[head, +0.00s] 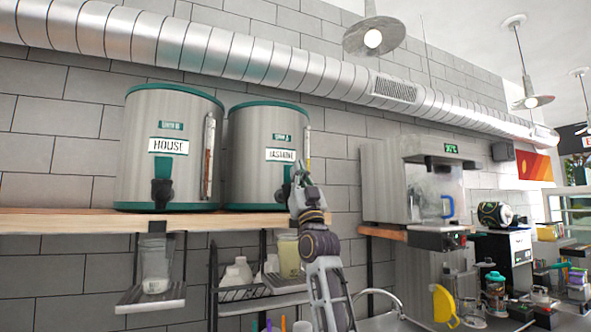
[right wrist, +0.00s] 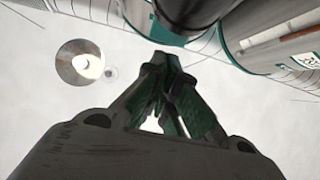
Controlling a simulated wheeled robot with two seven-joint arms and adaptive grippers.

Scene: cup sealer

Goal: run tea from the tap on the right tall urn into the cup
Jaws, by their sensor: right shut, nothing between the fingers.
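The right tall urn (head: 262,160) is steel with green rims and a JASMINE label, standing on a wooden shelf. Its tap is mostly hidden behind my right gripper (head: 297,190), which is shut and empty, fingers up at the tap. In the right wrist view the closed fingertips (right wrist: 168,75) are just below a dark tap-like part (right wrist: 188,12); contact cannot be told. A clear cup (head: 290,256) with yellow-green contents stands below the right urn, partly behind my right arm. Another clear cup (head: 155,262) stands under the left urn's tap. My left gripper is out of view.
The left urn (head: 166,150), labelled HOUSE, stands close beside the right one. The wooden shelf edge (head: 90,222) runs below both. White bottles (head: 238,271) stand on a lower rack. A sealing machine (head: 420,185) is to the right, with a cluttered counter beyond.

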